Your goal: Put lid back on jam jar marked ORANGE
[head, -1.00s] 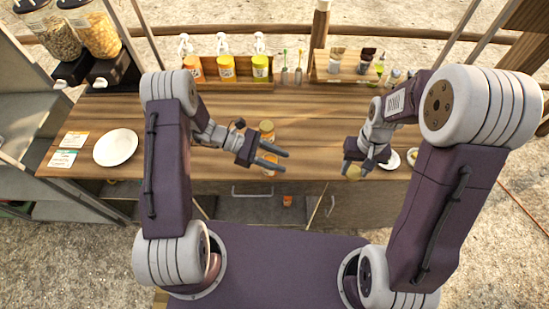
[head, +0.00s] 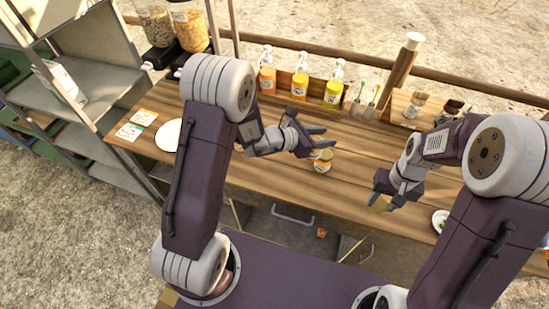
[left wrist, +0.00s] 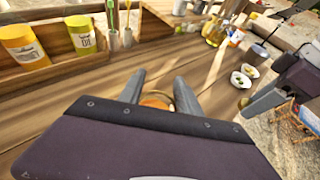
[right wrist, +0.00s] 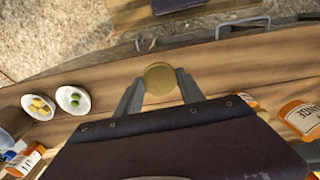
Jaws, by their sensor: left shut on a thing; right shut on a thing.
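My left gripper (head: 321,136) is at the jars near the middle of the counter. In the left wrist view its fingers close around a jar (left wrist: 155,101) with orange contents, mostly hidden by the gripper body. A second jar (head: 322,167) with a gold top stands in front of the left fingers in the head view. My right gripper (head: 380,203) is shut on a round gold lid (right wrist: 160,78), held above the counter's front edge, apart from the jars.
A rack with several pump bottles (head: 300,86) stands at the back of the wooden counter (head: 265,175). A wooden stand (head: 410,108) is at the back right, a white plate (head: 168,135) at left. Two small dishes (right wrist: 38,107) lie beyond the right gripper. Counter between the grippers is clear.

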